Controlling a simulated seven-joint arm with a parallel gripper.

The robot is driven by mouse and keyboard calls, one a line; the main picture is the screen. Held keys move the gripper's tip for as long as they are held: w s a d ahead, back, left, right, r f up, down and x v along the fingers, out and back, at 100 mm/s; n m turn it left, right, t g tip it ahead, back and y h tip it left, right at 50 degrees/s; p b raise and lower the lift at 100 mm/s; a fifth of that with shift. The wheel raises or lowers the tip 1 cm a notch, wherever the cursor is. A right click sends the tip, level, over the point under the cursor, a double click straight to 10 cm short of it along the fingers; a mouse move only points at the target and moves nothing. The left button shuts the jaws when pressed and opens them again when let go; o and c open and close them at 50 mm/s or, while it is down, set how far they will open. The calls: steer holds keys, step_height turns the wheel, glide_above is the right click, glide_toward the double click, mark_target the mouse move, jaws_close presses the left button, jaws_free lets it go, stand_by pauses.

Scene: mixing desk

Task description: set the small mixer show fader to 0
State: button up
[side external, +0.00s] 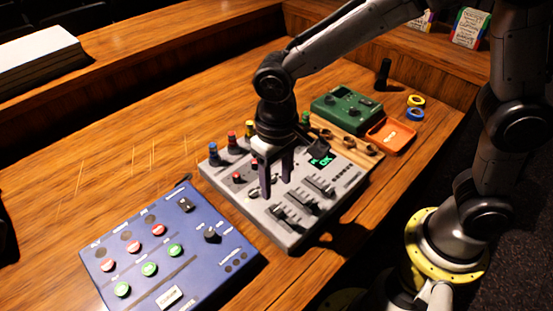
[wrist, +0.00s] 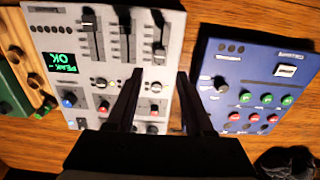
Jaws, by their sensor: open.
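The small grey mixer (side external: 240,203) lies flat mid-desk, and it also shows in the wrist view (wrist: 178,25). It has three slide faders side by side, the left one (wrist: 89,20), the middle one (wrist: 124,30) and the right one (wrist: 158,48). I cannot read their labels, so I cannot tell which is the show fader. A small screen (wrist: 60,62) on the mixer shows green text with "OK". My gripper (side external: 276,188) points down over the mixer. In the wrist view, its two fingers (wrist: 160,74) are apart with nothing between them, in line with the right fader's column.
A blue button panel (side external: 165,250) lies beside the mixer at front left. A green box (side external: 346,108), an orange tray (side external: 391,136), and yellow (side external: 416,100) and blue (side external: 414,115) rings lie behind right. Coloured knobs stand on the mixer's rear part.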

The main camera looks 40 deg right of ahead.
step_height(320, 180, up, 6)
steer(key=shift+f, duration=0.1)
stand_by(0.4)
steer(key=s+d+r+m+t, duration=0.35)
steer(key=d+r, duration=0.55)
steer(key=d, duration=0.3)
steer(key=s+d+f+n+t, duration=0.2)
steer(key=s+d, duration=0.5)
steer(key=s, duration=0.4)
steer(key=shift+f+n, duration=0.7)
steer(key=shift+n, duration=0.05)
